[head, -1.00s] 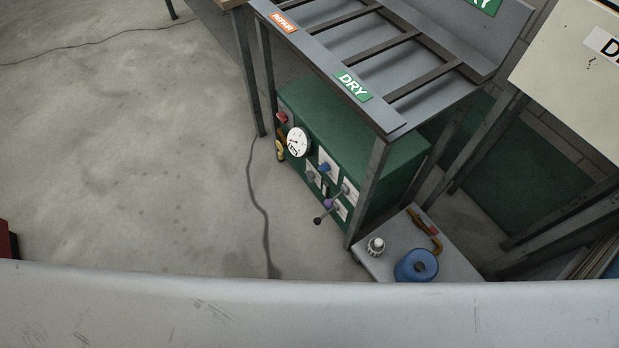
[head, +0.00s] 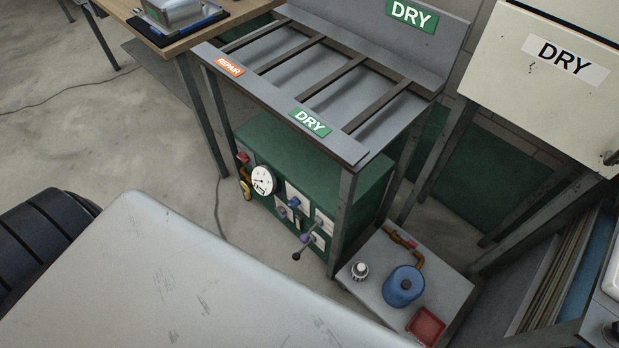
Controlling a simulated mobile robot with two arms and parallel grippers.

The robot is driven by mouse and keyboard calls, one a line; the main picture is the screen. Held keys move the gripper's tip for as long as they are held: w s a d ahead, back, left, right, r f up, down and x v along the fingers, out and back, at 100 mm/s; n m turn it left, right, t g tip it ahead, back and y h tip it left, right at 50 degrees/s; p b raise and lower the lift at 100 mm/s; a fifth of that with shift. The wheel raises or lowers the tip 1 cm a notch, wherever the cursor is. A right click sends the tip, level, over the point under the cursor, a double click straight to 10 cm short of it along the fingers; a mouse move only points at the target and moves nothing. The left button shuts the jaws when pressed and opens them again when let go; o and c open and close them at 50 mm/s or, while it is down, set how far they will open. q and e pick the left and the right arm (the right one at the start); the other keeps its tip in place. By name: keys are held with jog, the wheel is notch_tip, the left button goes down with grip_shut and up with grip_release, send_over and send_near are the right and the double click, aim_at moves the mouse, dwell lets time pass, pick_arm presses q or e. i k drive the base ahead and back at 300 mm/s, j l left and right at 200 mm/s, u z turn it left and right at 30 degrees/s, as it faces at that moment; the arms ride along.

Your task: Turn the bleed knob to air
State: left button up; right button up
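A green box unit (head: 320,158) stands under the drying rack, with its control face turned to the left and front. On that face are a round white gauge (head: 263,180), a blue knob (head: 294,202), a grey knob (head: 282,212) and a purple-hubbed lever (head: 305,238) with a dark ball end. A red part (head: 243,157) and a yellow part (head: 246,190) sit at its left end. The labels are too small to read, so I cannot tell which knob is the bleed knob or where it points. Neither gripper is in view.
The rack (head: 350,150) overhangs the unit, and its front leg (head: 343,225) stands at the unit's right corner. A low grey platform (head: 375,290) holds a blue canister (head: 404,285), a white-capped part (head: 359,270) and a red tray (head: 426,325). A cable crosses the open floor.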

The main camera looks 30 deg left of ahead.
aim_at(281, 211)
jog(key=j+z, duration=0.25)
jog(key=j, duration=0.3)
jog(key=j+z, duration=0.2)
jog(key=j, duration=0.35)
jog(key=j+z, duration=0.25)
jog(key=j, duration=0.3)
jog(key=k+j+z, duration=0.1)
jog(key=j+z, duration=0.15)
jog(key=j, duration=0.25)
jog(key=k+j+z, duration=0.2)
jog(key=j, duration=0.35)
